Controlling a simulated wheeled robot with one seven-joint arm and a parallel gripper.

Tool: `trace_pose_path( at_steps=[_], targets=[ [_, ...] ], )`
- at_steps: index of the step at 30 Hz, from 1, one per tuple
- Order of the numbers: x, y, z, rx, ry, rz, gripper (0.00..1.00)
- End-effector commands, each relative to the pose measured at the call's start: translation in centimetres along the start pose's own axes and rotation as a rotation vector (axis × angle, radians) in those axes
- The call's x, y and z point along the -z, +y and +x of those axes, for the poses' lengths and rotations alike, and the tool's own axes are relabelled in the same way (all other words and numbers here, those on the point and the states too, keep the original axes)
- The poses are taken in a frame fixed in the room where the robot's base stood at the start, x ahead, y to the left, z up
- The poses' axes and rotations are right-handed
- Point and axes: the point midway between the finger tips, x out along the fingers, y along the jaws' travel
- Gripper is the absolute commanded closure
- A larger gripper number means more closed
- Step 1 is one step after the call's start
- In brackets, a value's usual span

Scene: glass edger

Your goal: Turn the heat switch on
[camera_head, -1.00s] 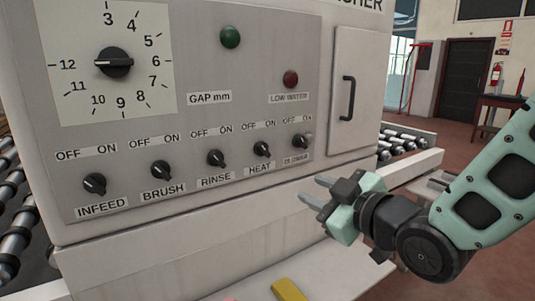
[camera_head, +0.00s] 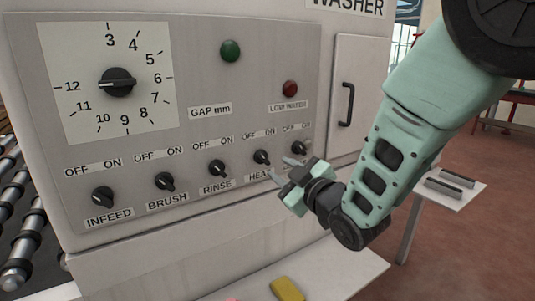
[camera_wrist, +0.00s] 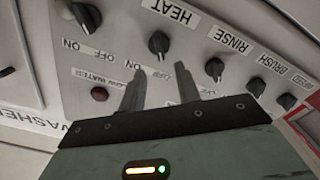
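The heat switch (camera_head: 262,157) is a small black rotary knob above the HEAT label, with an OFF/ON strip over it. It is tilted much like the neighbouring knobs; its exact setting is hard to tell. In the wrist view the heat knob (camera_wrist: 158,43) lies just beyond the fingertips, roughly centred between them. My gripper (camera_head: 283,169) is open and empty, close in front of the panel, to the lower right of the knob in the head view. Its two fingers also show apart in the wrist view (camera_wrist: 160,70), with no visible contact. The gripper partly covers the HEAT label.
The rinse knob (camera_head: 217,168) and the rightmost knob (camera_head: 299,149) flank the heat knob closely. A red lamp (camera_head: 290,88) and a door handle (camera_head: 347,104) are above and right. A yellow object (camera_head: 287,289) lies on the ledge below.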

Motion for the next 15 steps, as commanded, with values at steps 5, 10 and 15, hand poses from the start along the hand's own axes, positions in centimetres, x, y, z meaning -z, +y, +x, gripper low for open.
trace_pose_path(
  at_steps=[5,10,15],
  targets=[
    [0.2,0.1,3.6,0.001,0.001,-0.001,0.67],
    [0.1,0.1,5.8,0.001,0.001,-0.001,0.67],
    [0.0,0.0,6.7,0.0,0.0,0.0,0.67]
  ],
)
